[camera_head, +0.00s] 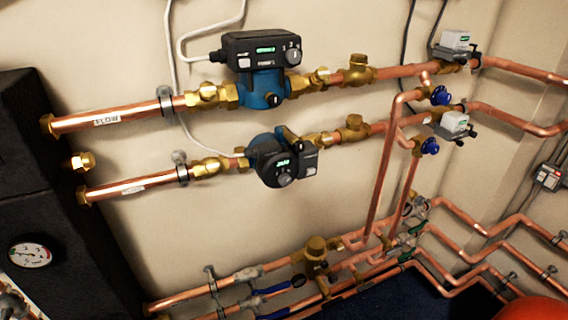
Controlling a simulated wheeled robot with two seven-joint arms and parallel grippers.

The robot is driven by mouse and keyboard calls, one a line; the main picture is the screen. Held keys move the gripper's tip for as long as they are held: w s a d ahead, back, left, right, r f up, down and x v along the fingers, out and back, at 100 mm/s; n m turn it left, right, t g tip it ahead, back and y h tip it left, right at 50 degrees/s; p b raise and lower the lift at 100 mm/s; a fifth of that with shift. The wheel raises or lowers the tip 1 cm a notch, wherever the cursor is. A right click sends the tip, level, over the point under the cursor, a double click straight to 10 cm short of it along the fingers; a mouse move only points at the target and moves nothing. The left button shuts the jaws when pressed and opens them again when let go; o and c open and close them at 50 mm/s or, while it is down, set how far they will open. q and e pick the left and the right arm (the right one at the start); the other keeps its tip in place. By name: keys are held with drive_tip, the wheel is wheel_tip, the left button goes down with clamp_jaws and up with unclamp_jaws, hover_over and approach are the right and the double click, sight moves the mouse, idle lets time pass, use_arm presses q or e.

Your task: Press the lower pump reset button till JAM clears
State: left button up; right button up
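The lower pump (276,160) is a blue body with a round black head, set in the lower of the two upper copper pipes. Its small green display is lit, but the text is too small to read, so I cannot tell whether it says JAM. A grey round knob or button (285,180) shows on its face, and a black box joins its right side. The upper pump (262,68) has a wide black box with a green display above a blue body. Neither of my grippers is in view.
A black cabinet (50,190) with a round gauge (30,251) stands at the left. Brass valves, blue knobs (441,95) and grey actuators (455,124) sit right of the pumps. More copper pipes run low along the wall. Cables hang beside the pumps. The space before the lower pump looks clear.

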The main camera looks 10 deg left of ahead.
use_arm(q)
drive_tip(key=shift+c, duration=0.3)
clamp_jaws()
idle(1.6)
